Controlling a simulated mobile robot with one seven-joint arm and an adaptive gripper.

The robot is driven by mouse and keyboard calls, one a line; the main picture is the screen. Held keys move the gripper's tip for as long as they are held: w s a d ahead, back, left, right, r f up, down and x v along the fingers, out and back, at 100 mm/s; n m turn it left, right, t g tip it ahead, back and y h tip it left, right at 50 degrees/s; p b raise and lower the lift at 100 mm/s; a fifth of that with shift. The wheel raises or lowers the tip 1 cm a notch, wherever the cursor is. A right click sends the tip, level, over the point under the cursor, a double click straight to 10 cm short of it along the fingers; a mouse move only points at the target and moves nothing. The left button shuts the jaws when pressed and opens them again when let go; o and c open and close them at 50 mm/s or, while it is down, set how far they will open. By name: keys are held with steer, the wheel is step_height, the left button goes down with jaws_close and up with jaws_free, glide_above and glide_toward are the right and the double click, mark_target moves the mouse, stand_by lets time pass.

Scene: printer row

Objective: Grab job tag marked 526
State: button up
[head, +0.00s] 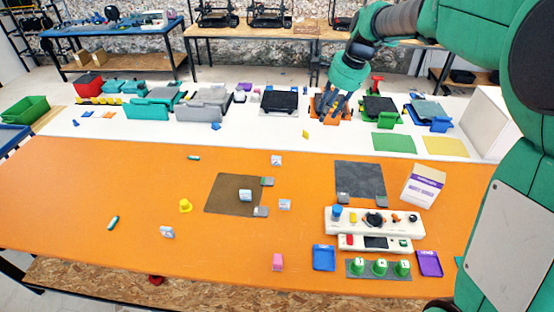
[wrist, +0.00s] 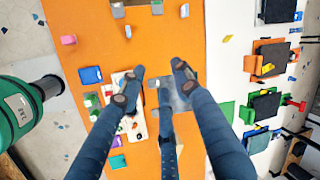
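Several small white-and-blue tags lie apart on the orange table: one at the back (head: 276,160), one right of the brown mat (head: 285,204), one on that mat (head: 245,195) and one at front left (head: 167,232). Their markings are too small to read, so I cannot tell which is 526. The tag right of the mat also shows in the wrist view (wrist: 128,32), and the back one near its top edge (wrist: 185,10). My gripper (head: 330,110) is raised over the far side. Its three fingers are spread and empty in the wrist view (wrist: 158,86).
The brown mat (head: 226,207) bears grey clips at its right corners. A dark mat (head: 360,174), white box (head: 423,187), control panel (head: 374,220) and pink block (head: 277,262) stand on the orange table (head: 90,200). Printers and trays line the white strip behind.

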steer(key=w+a+f+m+g, duration=0.1)
steer(key=w+a+f+m, duration=0.45)
steer(key=w+f, duration=0.85)
steer(key=m+g+y+b, duration=0.1)
steer(key=m+y, duration=0.1)
glide_toward(278, 157)
steer(key=shift+a+v, duration=0.2)
steer(key=shift+v, duration=0.9)
steer(key=shift+a, duration=0.1)
steer(key=shift+b+x, duration=0.95)
steer(key=shift+x, duration=3.25)
steer(key=shift+s+f, duration=0.1)
steer(key=shift+f, duration=0.05)
steer(key=shift+b+x, duration=0.85)
steer(key=shift+x, duration=1.65)
steer(key=shift+c, duration=0.3)
